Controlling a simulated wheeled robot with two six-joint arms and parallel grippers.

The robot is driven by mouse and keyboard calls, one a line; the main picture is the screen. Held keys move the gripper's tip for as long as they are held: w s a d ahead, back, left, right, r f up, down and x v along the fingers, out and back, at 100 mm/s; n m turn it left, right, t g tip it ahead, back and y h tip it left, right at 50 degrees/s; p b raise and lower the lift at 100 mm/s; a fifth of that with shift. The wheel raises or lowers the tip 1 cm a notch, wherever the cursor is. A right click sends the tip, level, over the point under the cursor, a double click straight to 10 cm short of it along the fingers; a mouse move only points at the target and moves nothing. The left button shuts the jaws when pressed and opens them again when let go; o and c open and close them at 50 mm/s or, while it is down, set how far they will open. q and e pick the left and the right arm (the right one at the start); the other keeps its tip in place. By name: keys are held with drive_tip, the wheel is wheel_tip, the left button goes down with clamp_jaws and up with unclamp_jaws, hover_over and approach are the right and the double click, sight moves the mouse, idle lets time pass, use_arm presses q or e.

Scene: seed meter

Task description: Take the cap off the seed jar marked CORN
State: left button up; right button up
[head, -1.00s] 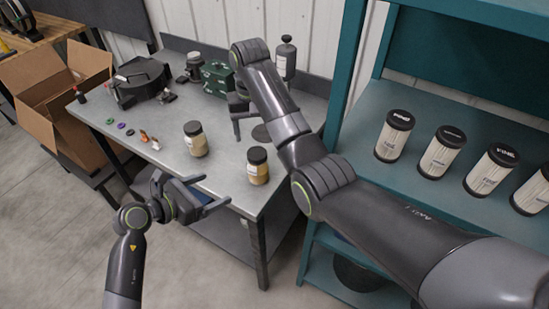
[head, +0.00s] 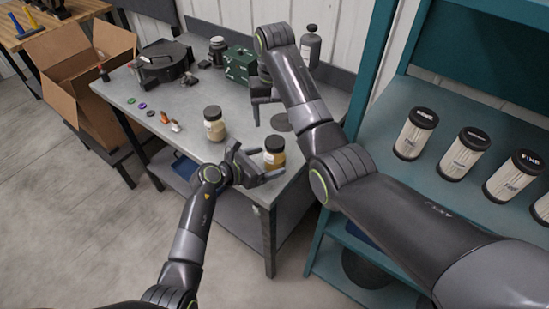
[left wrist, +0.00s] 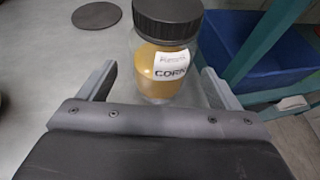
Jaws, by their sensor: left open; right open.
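The CORN jar (head: 274,153) is clear with yellow-brown contents, a black cap (head: 274,143) and a white label. It stands upright near the table's front right corner. In the left wrist view the label (left wrist: 171,66) reads CORN and the ridged black cap (left wrist: 167,20) is on. My left gripper (head: 266,165) is open at the jar, below cap height, its fingers spread either side of the glass with gaps. The fingers (left wrist: 158,90) also show in the left wrist view. My right gripper (head: 264,105) is open and empty behind the jar, above the table.
A second jar (head: 215,130) stands left of the CORN jar. A flat dark disc (head: 282,122) lies behind it. A green box (head: 240,64), grey bottle (head: 310,46) and dark round housing (head: 164,62) stand farther back. A teal shelf (head: 375,120) rises on the right.

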sight(275, 159)
use_arm(q)
drive_tip(key=shift+x, duration=1.9)
drive_tip(key=shift+c, duration=0.2)
